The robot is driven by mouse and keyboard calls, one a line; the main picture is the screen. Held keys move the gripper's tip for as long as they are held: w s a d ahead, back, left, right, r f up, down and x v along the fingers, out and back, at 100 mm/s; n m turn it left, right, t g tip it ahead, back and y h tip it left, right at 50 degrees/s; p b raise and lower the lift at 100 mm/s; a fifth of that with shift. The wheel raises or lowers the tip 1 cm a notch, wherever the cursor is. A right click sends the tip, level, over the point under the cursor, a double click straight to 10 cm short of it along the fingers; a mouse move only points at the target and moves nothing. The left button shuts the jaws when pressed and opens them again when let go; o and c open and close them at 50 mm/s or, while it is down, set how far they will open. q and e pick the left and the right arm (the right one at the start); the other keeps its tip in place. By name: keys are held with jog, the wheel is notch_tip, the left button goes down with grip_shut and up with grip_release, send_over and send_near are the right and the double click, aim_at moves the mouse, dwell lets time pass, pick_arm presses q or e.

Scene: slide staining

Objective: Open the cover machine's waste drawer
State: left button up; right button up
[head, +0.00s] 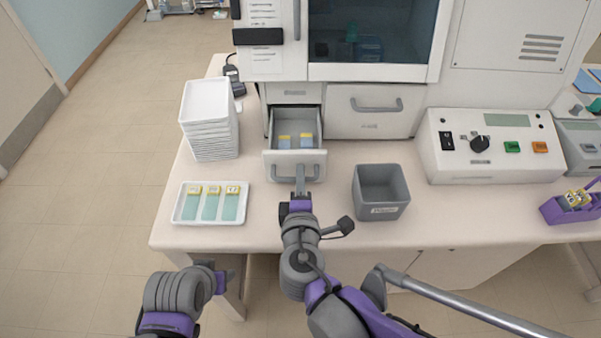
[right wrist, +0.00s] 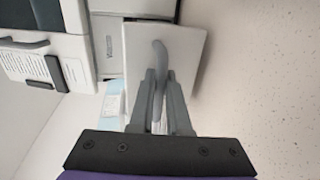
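The cover machine (head: 375,40) stands at the back of the table. Its small left drawer (head: 294,165) is pulled out toward me; several yellow-and-blue pieces that look like slides lie inside. My right gripper (head: 300,190) is at this drawer's front. In the right wrist view, its two fingers (right wrist: 160,85) are on either side of the grey curved handle (right wrist: 160,58) and closed in on it. I cannot read a waste label on the drawer. My left gripper (head: 228,280) is low, off the table's front edge, with its fingers too unclear to judge.
A wider shut drawer (head: 370,118) is to the right. A grey bin (head: 381,207) stands right of my right gripper. A white slide tray (head: 210,220) and stacked trays (head: 209,155) are on the left. A control box (head: 495,172) is further right.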

jog(key=shift+o, duration=0.8)
jog(key=p+v, duration=0.1)
jog(key=v, duration=0.9)
jog(key=shift+s, duration=0.4)
